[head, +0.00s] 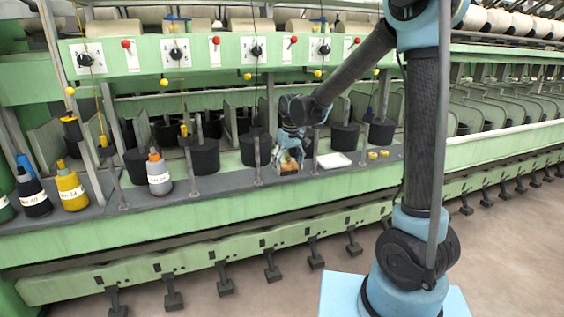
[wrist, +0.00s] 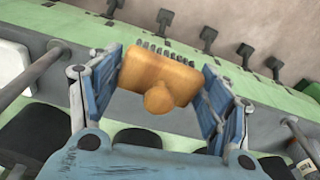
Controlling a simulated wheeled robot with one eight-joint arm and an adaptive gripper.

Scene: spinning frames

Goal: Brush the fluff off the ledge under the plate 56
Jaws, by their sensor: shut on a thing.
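My gripper (head: 289,160) is at the grey ledge (head: 225,184) in the middle of the head view. In the wrist view my gripper (wrist: 160,88) has its blue fingers on either side of a wooden brush (wrist: 158,72) with a round knob and dark bristles along its far edge. The brush is a small tan patch in the head view (head: 288,166), low over or on the ledge; contact is unclear. Small white plates (head: 215,52) sit on the green panel above, their numbers too small to read surely. I cannot make out any fluff.
A white tray (head: 334,161) and small yellow pieces (head: 373,155) lie on the ledge right of my gripper. Dark cylinders (head: 255,150) and thin upright rods stand close by. Labelled bottles (head: 159,176) stand at the left. The floor in front is clear.

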